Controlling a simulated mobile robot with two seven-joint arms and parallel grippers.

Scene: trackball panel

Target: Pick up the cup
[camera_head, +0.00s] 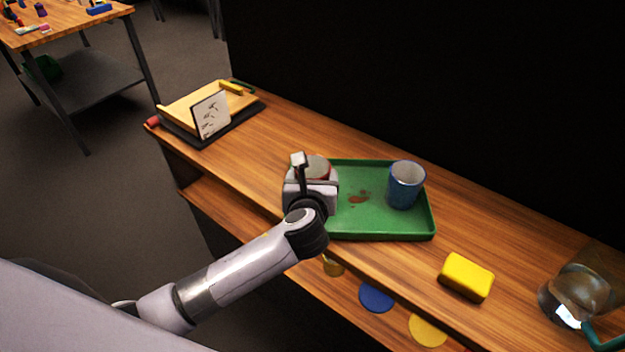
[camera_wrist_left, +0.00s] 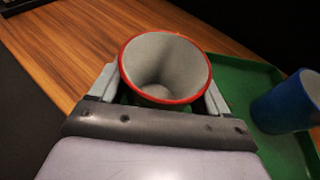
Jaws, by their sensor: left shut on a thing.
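A cup with a red rim and pale grey inside (camera_wrist_left: 165,62) stands between the two fingers of my left gripper (camera_wrist_left: 161,92) in the left wrist view. My left gripper is shut on it. In the head view the red-rimmed cup (camera_head: 318,167) shows only in part behind my left gripper (camera_head: 312,172), at the left end of the green tray (camera_head: 385,228). I cannot tell whether its base touches the tray. A blue cup (camera_head: 405,187) stands upright on the tray's right side, apart from the gripper. It also shows in the left wrist view (camera_wrist_left: 287,103). My right gripper is not in view.
A reddish-brown stain (camera_head: 358,198) marks the tray. A yellow block (camera_head: 466,277) and a glass jug (camera_head: 575,295) are on the wooden counter to the right. A wooden board with a white card (camera_head: 211,114) is at the far left. Coloured discs (camera_head: 376,298) lie below.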

